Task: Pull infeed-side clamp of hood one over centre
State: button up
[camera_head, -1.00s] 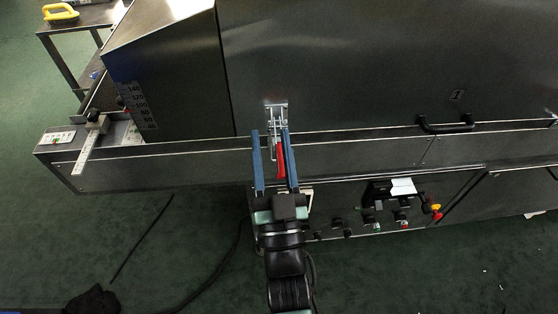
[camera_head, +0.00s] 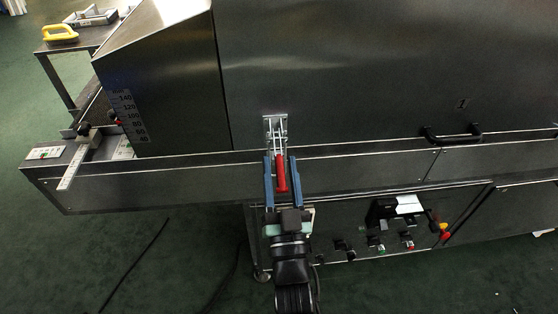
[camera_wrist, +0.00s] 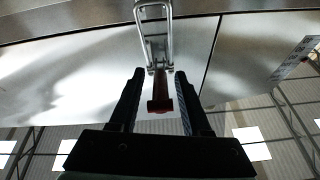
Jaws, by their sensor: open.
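The infeed-side clamp (camera_head: 275,129) is a metal toggle latch on the lower edge of the hood (camera_head: 340,75). Its red handle (camera_head: 281,174) hangs down over the side rail. My gripper (camera_head: 279,160) is open, with one blue finger on each side of the red handle. In the wrist view the dark fingers (camera_wrist: 158,75) flank the handle (camera_wrist: 160,95), with a gap visible on each side. The clamp's wire loop (camera_wrist: 153,25) runs up from the handle in that view.
A black grab handle (camera_head: 452,135) is on the hood to the right. A control panel with knobs and a red-yellow button (camera_head: 444,230) is below. A scale with a pointer (camera_head: 75,165) is at the left. A side table (camera_head: 62,46) holds a yellow-handled tool.

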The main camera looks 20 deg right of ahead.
jog(key=shift+x, duration=1)
grip_shut()
jog(key=shift+f, duration=0.1)
dwell(0.7)
